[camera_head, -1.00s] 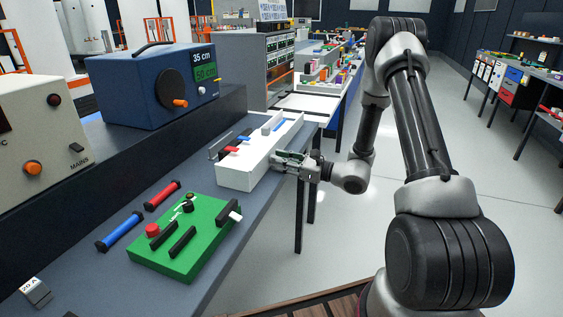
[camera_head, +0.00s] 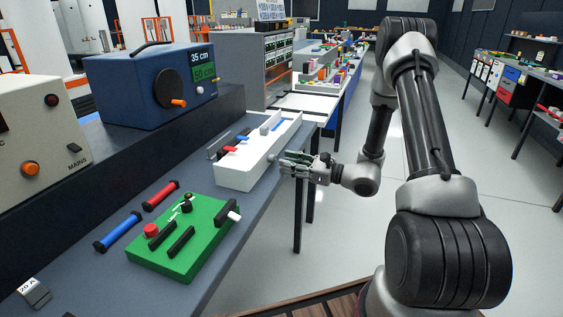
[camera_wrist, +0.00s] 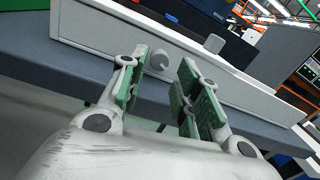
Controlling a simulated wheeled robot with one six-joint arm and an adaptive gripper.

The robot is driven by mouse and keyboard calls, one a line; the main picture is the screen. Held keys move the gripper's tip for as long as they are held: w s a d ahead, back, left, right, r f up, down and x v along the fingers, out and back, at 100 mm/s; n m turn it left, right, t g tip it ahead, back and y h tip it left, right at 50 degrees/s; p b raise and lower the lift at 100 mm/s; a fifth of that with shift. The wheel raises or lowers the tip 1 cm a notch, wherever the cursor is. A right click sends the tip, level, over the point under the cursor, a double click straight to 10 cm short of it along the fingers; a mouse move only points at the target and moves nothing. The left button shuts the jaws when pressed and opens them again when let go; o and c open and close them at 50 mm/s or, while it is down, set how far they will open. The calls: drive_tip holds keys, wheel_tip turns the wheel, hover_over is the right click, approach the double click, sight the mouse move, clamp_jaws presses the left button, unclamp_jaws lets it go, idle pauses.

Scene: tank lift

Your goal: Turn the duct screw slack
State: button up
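The white duct (camera_head: 235,178) is a long open trough on the grey bench. Its screw is a small round grey knob (camera_head: 272,157) on the side wall facing my gripper. In the wrist view the screw (camera_wrist: 160,61) shows against the wall, beyond and between the fingertips. My gripper (camera_head: 283,163) is beside that wall, apart from it, with its fingers pointing at the screw. In the wrist view my gripper (camera_wrist: 164,70) is open, with green-padded fingers and nothing between them. A grey rounded tab (camera_wrist: 214,43) rises at the duct's top edge, right of the screw.
A blue unit (camera_head: 140,95) stands behind. The floor right of the bench is clear.

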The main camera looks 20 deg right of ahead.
sight(275, 159)
drive_tip(key=v, duration=0.8)
drive_tip(key=shift+s+d, duration=0.2)
drive_tip(key=shift+s, duration=0.05)
drive_tip(key=w+a+m, duration=0.1)
drive_tip(key=w+a, duration=0.1)
drive_tip(key=a, duration=0.1)
drive_tip(key=w+a+m, duration=0.2)
drive_tip(key=w+a, duration=0.1)
drive_tip(key=w+a+m, duration=0.1)
drive_tip(key=w+a, duration=0.1)
drive_tip(key=a, duration=0.1)
drive_tip(key=shift+w+a+r+m, duration=0.15)
drive_tip(key=shift+w+a+m, duration=0.1)
drive_tip(key=shift+m, duration=0.05)
